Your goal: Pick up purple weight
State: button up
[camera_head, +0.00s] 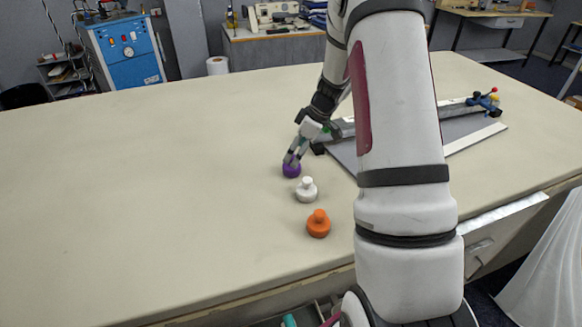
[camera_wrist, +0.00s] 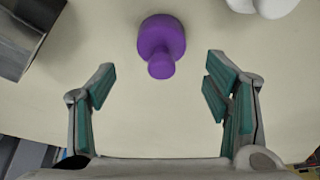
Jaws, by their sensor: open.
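The purple weight (camera_head: 291,170) stands on the table as the farthest of a row of three weights. In the wrist view the purple weight (camera_wrist: 161,42) shows as a wide round body with a small knob, upper centre, ahead of the fingertips and between their lines. My gripper (camera_head: 293,158) is at the purple weight in the head view and partly covers its top. In the wrist view my gripper (camera_wrist: 158,82) is open, with teal-padded fingers apart and nothing between them. I cannot tell whether a finger touches the weight.
A white weight (camera_head: 307,190) and an orange weight (camera_head: 318,224) stand nearer on the cloth table (camera_head: 150,180). The white weight also shows in the wrist view (camera_wrist: 268,6). A grey board with a metal rail (camera_head: 347,128) lies right of the gripper. The table's left is clear.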

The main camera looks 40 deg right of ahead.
jog(key=shift+p+x, duration=0.5)
jog(key=shift+x, duration=2.35)
jog(key=shift+s+f, duration=0.1)
jog(key=shift+s, duration=0.05)
jog(key=shift+c, duration=0.3)
grip_shut()
